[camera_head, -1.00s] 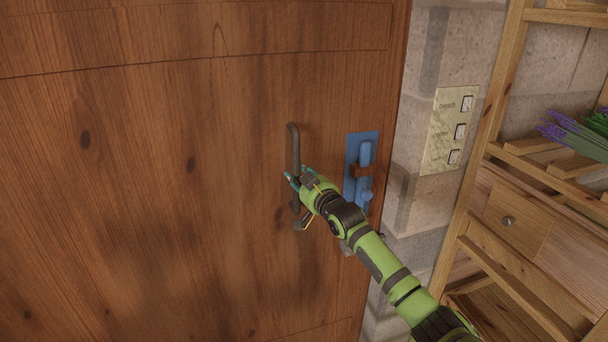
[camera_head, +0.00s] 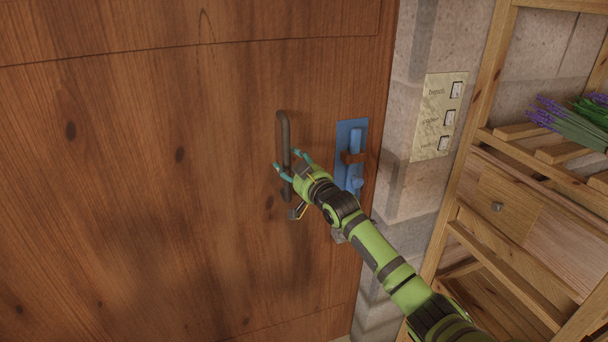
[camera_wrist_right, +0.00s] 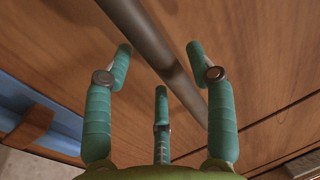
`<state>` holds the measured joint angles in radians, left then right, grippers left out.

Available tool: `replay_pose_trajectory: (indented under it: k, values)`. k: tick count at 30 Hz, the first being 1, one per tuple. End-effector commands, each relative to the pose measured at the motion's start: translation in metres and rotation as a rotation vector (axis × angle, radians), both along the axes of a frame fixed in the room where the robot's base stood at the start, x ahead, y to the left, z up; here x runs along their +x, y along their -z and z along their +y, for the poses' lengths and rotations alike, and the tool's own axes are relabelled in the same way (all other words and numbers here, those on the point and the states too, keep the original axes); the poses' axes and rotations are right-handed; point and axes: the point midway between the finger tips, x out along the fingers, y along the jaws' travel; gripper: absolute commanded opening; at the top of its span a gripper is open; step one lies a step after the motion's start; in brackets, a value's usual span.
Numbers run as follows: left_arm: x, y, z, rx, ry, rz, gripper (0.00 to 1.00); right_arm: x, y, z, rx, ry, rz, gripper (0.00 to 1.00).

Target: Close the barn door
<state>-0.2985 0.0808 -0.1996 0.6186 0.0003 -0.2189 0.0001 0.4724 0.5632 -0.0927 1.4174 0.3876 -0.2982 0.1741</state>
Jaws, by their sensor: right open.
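The wooden barn door (camera_head: 120,200) fills the left and middle of the head view, its right edge close against the stone wall. A dark upright bar handle (camera_head: 283,135) is on it near that edge. My right gripper (camera_head: 290,163) is at the handle's lower half with its fingers spread. In the wrist view the handle bar (camera_wrist_right: 165,55) runs diagonally between and beyond the open teal fingers (camera_wrist_right: 160,70); I cannot tell whether any finger touches it. A blue latch plate (camera_head: 350,150) with a bolt is right of the handle. My left gripper is not in view.
A stone wall (camera_head: 415,190) right of the door carries a brass switch panel (camera_head: 439,115) with labelled switches. A wooden shelf rack (camera_head: 470,180) with a drawer and lavender (camera_head: 570,125) stands at the right, close to my right arm.

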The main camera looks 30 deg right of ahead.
Motion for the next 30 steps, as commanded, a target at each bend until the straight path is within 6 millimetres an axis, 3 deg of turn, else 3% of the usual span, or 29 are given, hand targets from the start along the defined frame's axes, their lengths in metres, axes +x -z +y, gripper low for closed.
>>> replay_pose_trajectory:
  k: [15,21,30]
  values:
    - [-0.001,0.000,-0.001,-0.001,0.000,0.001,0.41,-0.092,0.000,0.003,-0.003,0.002,0.002,0.56]
    - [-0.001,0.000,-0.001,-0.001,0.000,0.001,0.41,-0.109,0.000,0.004,0.000,0.003,0.000,0.56]
    - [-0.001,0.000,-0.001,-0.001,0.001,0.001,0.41,-0.112,-0.001,0.004,0.000,0.003,0.000,0.56]
